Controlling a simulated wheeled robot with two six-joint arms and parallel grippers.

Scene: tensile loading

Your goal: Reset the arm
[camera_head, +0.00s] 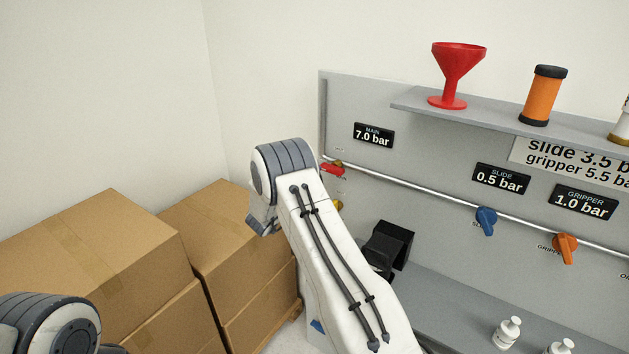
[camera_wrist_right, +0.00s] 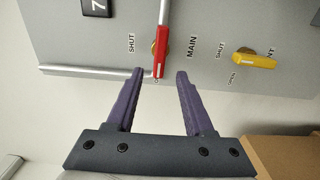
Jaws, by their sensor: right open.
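The red main valve handle (camera_wrist_right: 160,52) is on the grey panel, beside the MAIN lettering. It also shows in the head view (camera_head: 333,168), just right of my arm. In the wrist view its lower end lies between my right gripper's (camera_wrist_right: 159,74) fingertips, near a mostly hidden label. The two purple fingers are spread apart, and I see no grip on the handle. In the head view my right arm rises from the bottom centre and its gripper cannot be made out. My left gripper is not in view; only a dark arm joint shows at bottom left.
A yellow vent handle (camera_wrist_right: 255,60) is close by. The panel also has a blue slide knob (camera_head: 486,220) and an orange gripper knob (camera_head: 565,247). A shelf above holds a red funnel (camera_head: 457,75) and orange cylinder (camera_head: 542,95). Cardboard boxes (camera_head: 100,260) stand left.

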